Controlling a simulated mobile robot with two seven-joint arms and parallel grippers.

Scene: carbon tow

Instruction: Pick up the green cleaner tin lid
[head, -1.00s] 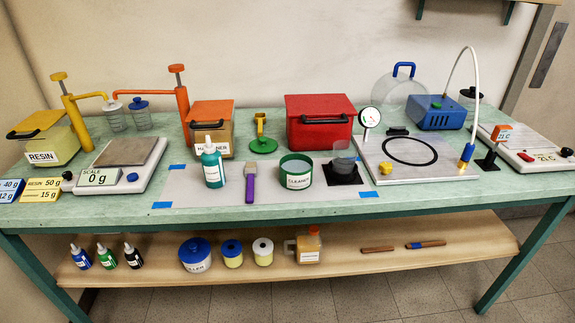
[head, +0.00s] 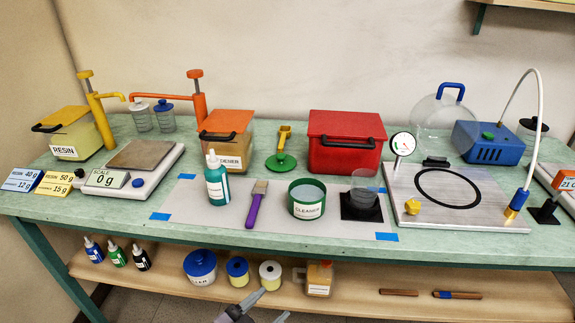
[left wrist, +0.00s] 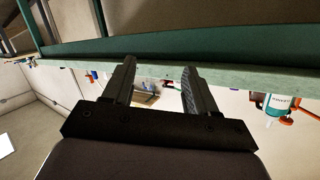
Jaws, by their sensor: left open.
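The green cleaner tin lid (head: 281,164) is a flat green disc with an upright yellow handle. It lies on the bench behind the mat, left of the red box. The green cleaner tin (head: 307,204) stands uncovered in front of it and to the right, on the mat. My left gripper (head: 270,304) shows at the bottom edge in the head view, low in front of the bench and far from the lid. In the left wrist view its two fingers (left wrist: 158,75) are apart with nothing between them. My right gripper is not in view.
The red box (head: 345,140) and the orange-lidded hardener box (head: 226,140) flank the lid. The bench's front edge (head: 330,253) lies before my gripper.

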